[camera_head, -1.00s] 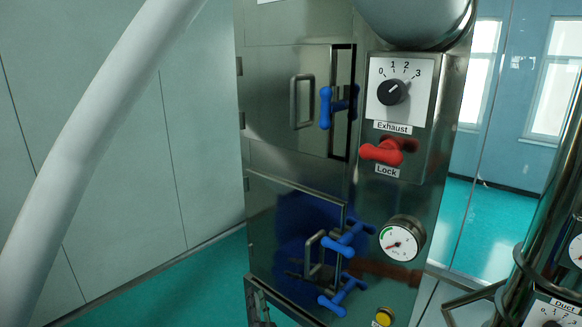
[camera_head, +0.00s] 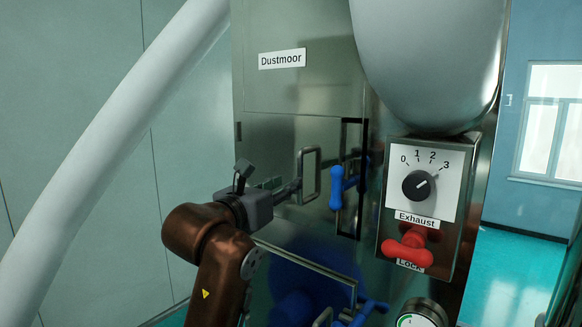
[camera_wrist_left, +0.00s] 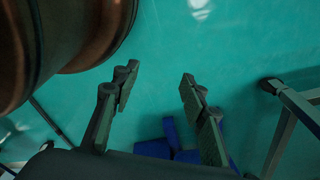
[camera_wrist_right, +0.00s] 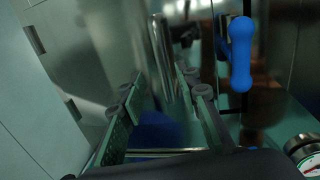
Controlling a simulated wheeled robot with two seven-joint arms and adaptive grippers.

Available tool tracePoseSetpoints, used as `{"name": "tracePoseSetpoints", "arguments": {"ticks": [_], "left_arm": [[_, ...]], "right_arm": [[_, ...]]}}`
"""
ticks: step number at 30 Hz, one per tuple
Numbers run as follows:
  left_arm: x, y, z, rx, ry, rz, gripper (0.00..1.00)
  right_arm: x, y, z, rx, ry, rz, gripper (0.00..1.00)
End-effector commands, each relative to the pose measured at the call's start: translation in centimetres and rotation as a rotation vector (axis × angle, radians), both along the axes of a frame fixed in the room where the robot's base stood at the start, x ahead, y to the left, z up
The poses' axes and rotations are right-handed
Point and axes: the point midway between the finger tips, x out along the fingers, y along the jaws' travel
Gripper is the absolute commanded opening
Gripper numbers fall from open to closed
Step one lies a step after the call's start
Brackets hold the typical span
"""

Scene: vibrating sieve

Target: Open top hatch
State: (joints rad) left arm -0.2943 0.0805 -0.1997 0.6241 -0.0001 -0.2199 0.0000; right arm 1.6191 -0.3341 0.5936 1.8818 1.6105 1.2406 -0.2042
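The top hatch (camera_head: 270,140) is a metal door on the sieve's front, with a dark strip along its right edge; I cannot tell whether it is ajar. Its grey U-shaped handle (camera_head: 317,168) stands upright, left of a blue latch (camera_head: 337,188). My right gripper (camera_head: 291,188) is at the handle's left side. In the right wrist view the open fingers (camera_wrist_right: 160,78) point toward the handle (camera_wrist_right: 158,45), with the blue latch (camera_wrist_right: 240,55) to the right; contact is unclear. My left gripper (camera_wrist_left: 159,78) is open and empty over the floor, outside the head view.
Right of the hatch is a panel with the Exhaust dial (camera_head: 419,186) and red Lock knob (camera_head: 409,250). Below is a lower hatch with another blue latch (camera_head: 369,311) and a gauge (camera_head: 416,318). A white pipe (camera_head: 100,150) slants across the left.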

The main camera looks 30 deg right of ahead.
Motion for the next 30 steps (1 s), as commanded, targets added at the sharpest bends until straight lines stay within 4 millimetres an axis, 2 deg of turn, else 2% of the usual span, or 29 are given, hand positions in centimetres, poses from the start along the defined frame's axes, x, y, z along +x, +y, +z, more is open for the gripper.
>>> {"name": "tracePoseSetpoints", "arguments": {"ticks": [3,6,13,16,21,30], "left_arm": [[1.1,-0.1,0.4,-0.001,-0.014,-0.003,0.40],[1.2,-0.1,0.8,-0.001,-0.014,-0.003,0.40],[-2.0,0.0,2.1,0.001,0.024,0.005,0.40],[-2.5,0.0,2.5,0.000,0.031,0.006,0.40],[-1.7,0.0,2.9,0.000,0.021,0.003,0.40],[0.4,-0.1,3.0,-0.002,-0.006,-0.001,0.40]], "right_arm": [[-0.5,0.0,0.8,0.032,-0.026,0.029,0.30],[0.1,-0.9,0.9,0.035,-0.026,0.031,0.30],[2.2,-3.8,1.0,0.033,-0.025,0.029,0.30],[2.9,-5.0,0.9,0.032,-0.024,0.029,0.30],[3.6,-6.0,0.9,0.030,-0.027,0.029,0.30],[3.7,-6.1,0.8,0.030,-0.027,0.029,0.29]]}}
